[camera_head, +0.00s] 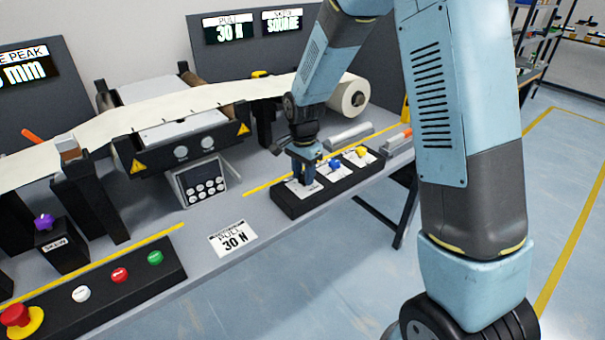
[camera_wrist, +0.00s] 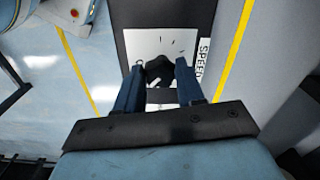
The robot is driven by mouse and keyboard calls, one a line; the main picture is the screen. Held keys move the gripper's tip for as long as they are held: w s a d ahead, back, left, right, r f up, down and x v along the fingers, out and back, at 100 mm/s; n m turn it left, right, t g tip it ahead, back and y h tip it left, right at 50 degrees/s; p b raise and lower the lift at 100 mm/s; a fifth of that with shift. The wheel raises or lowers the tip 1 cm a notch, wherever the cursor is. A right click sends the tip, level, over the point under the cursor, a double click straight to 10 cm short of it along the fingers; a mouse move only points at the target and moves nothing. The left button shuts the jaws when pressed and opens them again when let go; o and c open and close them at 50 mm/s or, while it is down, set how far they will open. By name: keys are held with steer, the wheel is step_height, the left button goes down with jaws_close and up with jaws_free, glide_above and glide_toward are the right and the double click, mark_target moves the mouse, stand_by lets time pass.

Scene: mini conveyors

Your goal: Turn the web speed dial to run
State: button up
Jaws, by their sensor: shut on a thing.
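The web speed dial (camera_wrist: 159,69) is a dark knob on a white scale plate (camera_wrist: 150,42) with tick marks. A label beside it reads "SPEED" (camera_wrist: 202,58). My gripper (camera_wrist: 161,74) points down at the dial, with one blue finger on each side, shut on it. In the head view my gripper (camera_head: 303,176) is at the near left end of the black dial box (camera_head: 330,193) and mostly hides the dial. Which mark the dial points to cannot be told.
A blue dial (camera_head: 335,165) and a yellow dial (camera_head: 360,152) sit on the same box, right of my gripper. A keypad (camera_head: 204,183) stands to the left. A button panel (camera_head: 103,283) is at the front left.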

steer(key=shift+n, duration=0.3)
steer(key=n, duration=0.4)
steer(key=shift+d, duration=0.1)
steer(key=n, duration=0.5)
steer(key=shift+n, duration=0.4)
steer(key=n, duration=0.5)
steer(key=shift+d, duration=0.1)
steer(key=n, duration=0.5)
steer(key=o, duration=1)
steer(key=shift+o, duration=0.2)
